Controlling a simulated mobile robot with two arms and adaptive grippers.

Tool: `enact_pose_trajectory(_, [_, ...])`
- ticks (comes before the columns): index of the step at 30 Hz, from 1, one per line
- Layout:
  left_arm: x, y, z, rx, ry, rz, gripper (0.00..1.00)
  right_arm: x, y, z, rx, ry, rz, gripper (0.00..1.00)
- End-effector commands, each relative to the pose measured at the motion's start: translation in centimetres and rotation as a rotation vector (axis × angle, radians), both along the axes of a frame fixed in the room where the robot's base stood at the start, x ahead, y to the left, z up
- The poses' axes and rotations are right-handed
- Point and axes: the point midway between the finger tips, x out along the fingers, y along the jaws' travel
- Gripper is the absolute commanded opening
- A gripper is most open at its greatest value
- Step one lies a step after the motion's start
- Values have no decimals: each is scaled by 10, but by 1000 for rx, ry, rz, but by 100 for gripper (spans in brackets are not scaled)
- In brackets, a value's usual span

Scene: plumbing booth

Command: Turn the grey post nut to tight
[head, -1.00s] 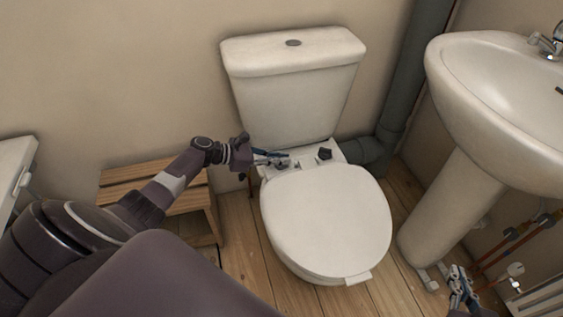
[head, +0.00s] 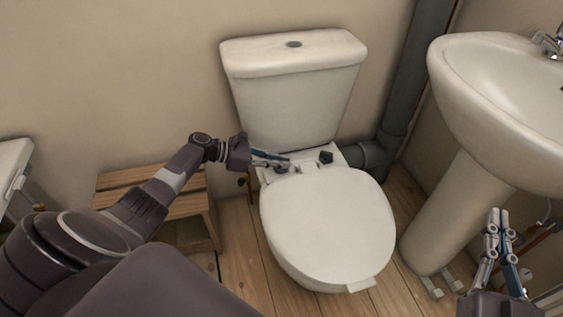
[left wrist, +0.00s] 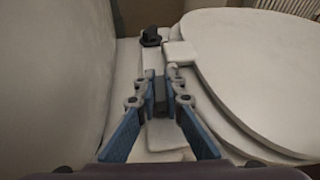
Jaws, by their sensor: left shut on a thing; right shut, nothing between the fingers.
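The white toilet has its lid down, with two posts on the ledge behind the seat (head: 330,215). My left gripper (head: 284,163) reaches in from the left at the left post. In the left wrist view its fingers (left wrist: 158,88) are shut on a small grey nut (left wrist: 159,93), one finger on each side. In the head view the fingers mostly hide this nut. A second, dark nut (head: 326,157) stands on the right post, and it also shows at the far end of the ledge in the left wrist view (left wrist: 151,37). My right gripper (head: 498,214) is shut and empty, low at the right.
The cistern (head: 293,95) rises close behind the ledge. A wooden stool (head: 207,207) stands left of the toilet. A grey pipe (head: 402,90) and a pedestal basin (head: 460,190) are at the right. Bare floorboards lie between toilet and basin.

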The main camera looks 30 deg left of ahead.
Motion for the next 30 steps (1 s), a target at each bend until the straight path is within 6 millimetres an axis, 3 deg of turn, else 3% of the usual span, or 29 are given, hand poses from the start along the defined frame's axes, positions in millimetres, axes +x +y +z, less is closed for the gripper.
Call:
enact_pose_trajectory(4, [-2,3,-6,8,10,4,0,0,0,-1,0,1,0,0])
enact_pose_trajectory(5, [-2,3,-6,8,10,4,11,0,0,-1,0,1,0,0])
enact_pose_trajectory(9, [-3,2,-6,8,10,3,26,0,0,-1,0,1,0,0])
enact_pose_trajectory(20, [-4,3,-2,4,6,1,27,0,0,-1,-1,3,0,0])
enact_pose_trajectory(30, [-42,43,20,6,7,3,27,0,0,-1,-1,3,0,0])
